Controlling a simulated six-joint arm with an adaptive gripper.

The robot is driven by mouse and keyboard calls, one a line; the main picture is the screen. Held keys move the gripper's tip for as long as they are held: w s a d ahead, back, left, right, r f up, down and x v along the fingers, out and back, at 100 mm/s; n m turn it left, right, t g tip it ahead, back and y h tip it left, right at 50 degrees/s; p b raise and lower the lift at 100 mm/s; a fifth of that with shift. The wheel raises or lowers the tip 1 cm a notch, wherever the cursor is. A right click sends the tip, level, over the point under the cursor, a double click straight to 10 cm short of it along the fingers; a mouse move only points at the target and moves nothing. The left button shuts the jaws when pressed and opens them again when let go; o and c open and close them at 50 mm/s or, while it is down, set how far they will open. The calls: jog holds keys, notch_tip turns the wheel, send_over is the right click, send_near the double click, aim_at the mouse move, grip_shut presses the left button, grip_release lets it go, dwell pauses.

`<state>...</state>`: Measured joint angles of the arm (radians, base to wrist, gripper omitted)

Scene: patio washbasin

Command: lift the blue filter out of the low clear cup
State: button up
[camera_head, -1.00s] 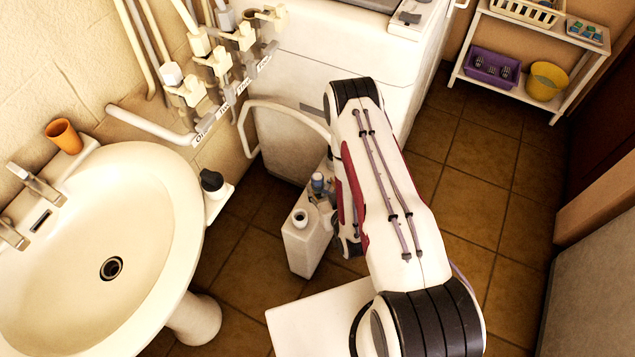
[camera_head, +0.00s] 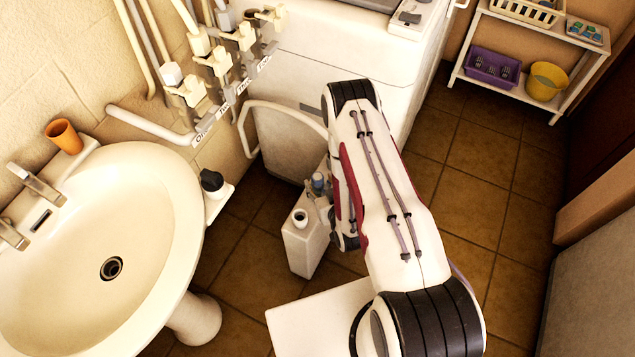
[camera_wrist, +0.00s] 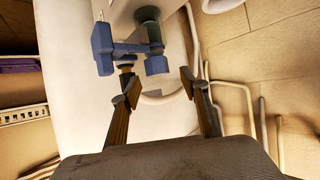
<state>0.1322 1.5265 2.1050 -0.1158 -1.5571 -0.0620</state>
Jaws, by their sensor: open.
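In the wrist view, a blue blocky piece (camera_wrist: 104,48), apparently the blue filter or its fitting, lies just beyond my fingertips. A dark greenish cylinder (camera_wrist: 150,34) stands against it. My gripper (camera_wrist: 160,84) is open and empty, with its fingers apart below the blue piece in the picture. In the head view, a small blue-capped item (camera_head: 318,182) shows at the left edge of my arm. My arm hides most of my gripper there. I cannot make out the low clear cup in either view.
A white container (camera_head: 303,250) with a round opening stands on the tiled floor beside my arm. The washbasin (camera_head: 180,250) is at the left. A white appliance (camera_head: 355,50) stands behind my arm. Pipes and taps (camera_head: 215,65) line the wall. Floor at the right is clear.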

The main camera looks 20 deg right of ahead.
aim_at(319, 181)
jog(key=shift+w+d+f, duration=0.15)
jog(key=shift+w+f, duration=0.9)
jog(key=shift+x, duration=1.15)
jog(key=c, duration=1.2)
